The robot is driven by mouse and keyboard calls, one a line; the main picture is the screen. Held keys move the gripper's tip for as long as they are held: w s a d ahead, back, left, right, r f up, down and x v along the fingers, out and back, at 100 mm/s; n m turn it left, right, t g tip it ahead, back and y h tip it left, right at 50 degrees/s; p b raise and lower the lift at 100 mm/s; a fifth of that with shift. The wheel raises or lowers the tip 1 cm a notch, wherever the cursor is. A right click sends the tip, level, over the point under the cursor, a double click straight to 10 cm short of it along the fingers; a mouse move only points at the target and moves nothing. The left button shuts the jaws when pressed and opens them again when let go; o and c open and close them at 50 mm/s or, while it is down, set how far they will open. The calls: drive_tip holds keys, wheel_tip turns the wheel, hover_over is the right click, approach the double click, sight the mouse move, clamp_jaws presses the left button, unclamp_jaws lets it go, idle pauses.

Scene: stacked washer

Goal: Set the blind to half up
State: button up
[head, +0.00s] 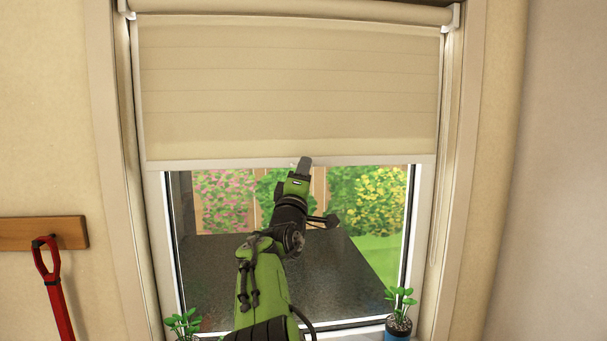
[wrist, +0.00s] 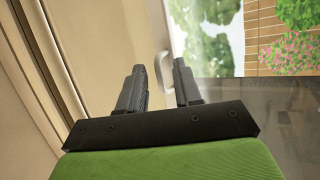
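The beige blind (head: 290,85) hangs over the upper part of the window, with its white bottom bar (head: 220,163) near mid-window. My gripper (head: 304,165) is raised at the middle of that bar. In the wrist view, my gripper (wrist: 160,72) has its two dark fingers apart. A small white pull handle (wrist: 163,66) shows between the fingertips, closer to the right finger. A gap shows between the handle and the left finger. I cannot tell whether the right finger touches it. In the head view my fingers mostly hide the handle.
The white window frame (head: 445,190) surrounds the pane, with a garden outside. Potted plants stand at the sill's left (head: 184,324) and right (head: 399,305). A red-handled tool (head: 55,285) hangs from a wooden rail (head: 25,234) on the left wall.

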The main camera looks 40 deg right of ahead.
drive_tip(key=b+v, duration=0.8)
drive_tip(key=v, duration=0.7)
drive_tip(key=shift+s+a+f, duration=0.25)
